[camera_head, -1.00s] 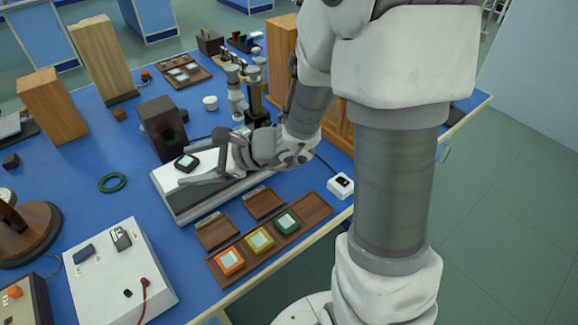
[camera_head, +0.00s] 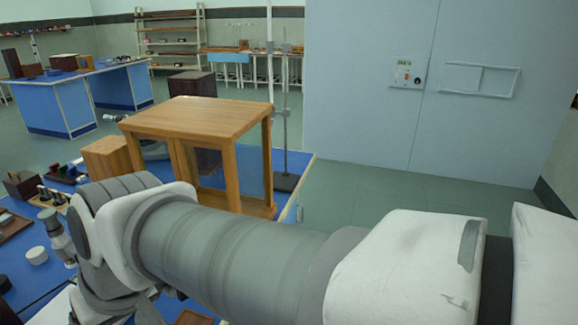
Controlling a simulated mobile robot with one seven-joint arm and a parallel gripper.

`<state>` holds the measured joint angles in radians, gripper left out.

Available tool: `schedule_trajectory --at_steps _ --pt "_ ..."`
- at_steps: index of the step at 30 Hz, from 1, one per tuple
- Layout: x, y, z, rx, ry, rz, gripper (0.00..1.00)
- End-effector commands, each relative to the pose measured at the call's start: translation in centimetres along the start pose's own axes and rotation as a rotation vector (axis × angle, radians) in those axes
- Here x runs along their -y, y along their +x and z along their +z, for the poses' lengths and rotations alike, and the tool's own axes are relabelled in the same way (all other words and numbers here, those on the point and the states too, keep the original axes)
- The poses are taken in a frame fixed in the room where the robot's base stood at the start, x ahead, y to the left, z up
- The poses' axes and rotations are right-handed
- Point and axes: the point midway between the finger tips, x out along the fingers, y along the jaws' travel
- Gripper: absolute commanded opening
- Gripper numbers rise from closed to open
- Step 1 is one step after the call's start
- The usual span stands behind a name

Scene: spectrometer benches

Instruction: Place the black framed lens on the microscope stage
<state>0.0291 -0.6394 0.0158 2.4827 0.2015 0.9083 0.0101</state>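The black framed lens is not in view. A grey and silver upright tube (camera_head: 57,238) at the left edge looks like part of the microscope; my arm covers what stands beside it, and its stage cannot be seen. My arm runs from the right side across the lower picture to the bottom left. Its wrist end is at the bottom left, and the gripper fingers are outside the picture, so I cannot see whether they hold anything.
A glass-sided wooden case (camera_head: 205,117) stands on the blue bench behind my arm, with a tall metal stand (camera_head: 285,135) to its right. A wooden block (camera_head: 106,158) and white pot (camera_head: 37,256) are at left. Open floor lies right of the bench.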

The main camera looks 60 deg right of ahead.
Motion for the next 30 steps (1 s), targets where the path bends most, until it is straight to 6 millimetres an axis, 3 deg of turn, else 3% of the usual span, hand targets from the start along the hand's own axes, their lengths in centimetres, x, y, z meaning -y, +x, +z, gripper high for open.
schedule_trajectory --at_steps 3,9,20,30 --pt "-1.7 -1.2 0.1 -0.059 -0.092 0.079 0.74" --pt "-2.9 -2.3 -0.1 -0.102 -0.153 0.138 0.74" --pt "-2.9 -2.8 -0.3 -0.101 -0.154 0.138 0.74" --pt "-1.9 -7.2 -2.1 -0.1 -0.153 0.137 0.74"
